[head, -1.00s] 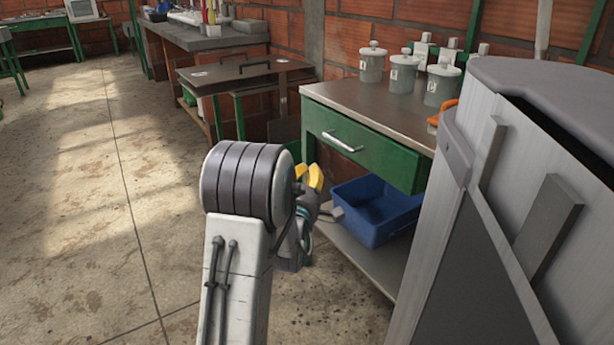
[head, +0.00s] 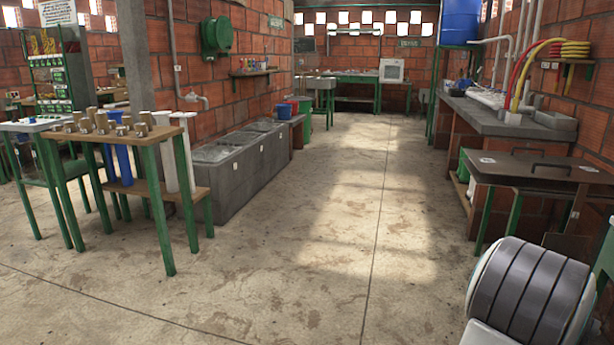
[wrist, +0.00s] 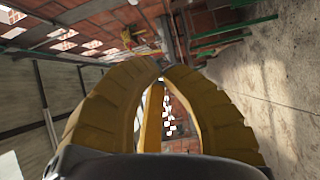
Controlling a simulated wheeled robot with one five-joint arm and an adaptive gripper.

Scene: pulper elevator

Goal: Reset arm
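My gripper (wrist: 161,76) shows only in the wrist view. Its yellow ribbed fingers curve inward and their tips come together, with nothing seen between them. In the head view only a rounded grey and white joint of my arm shows at the lower right; the gripper is out of that picture. The wrist view is tilted on its side, with brick wall and roof beyond the fingers.
A green-legged table (head: 172,190) with blue and white tubes stands at the left. Grey concrete tanks (head: 235,172) line the brick wall. A counter (head: 490,117) and a lidded bench (head: 536,170) stand at the right. The middle floor (head: 340,230) is clear.

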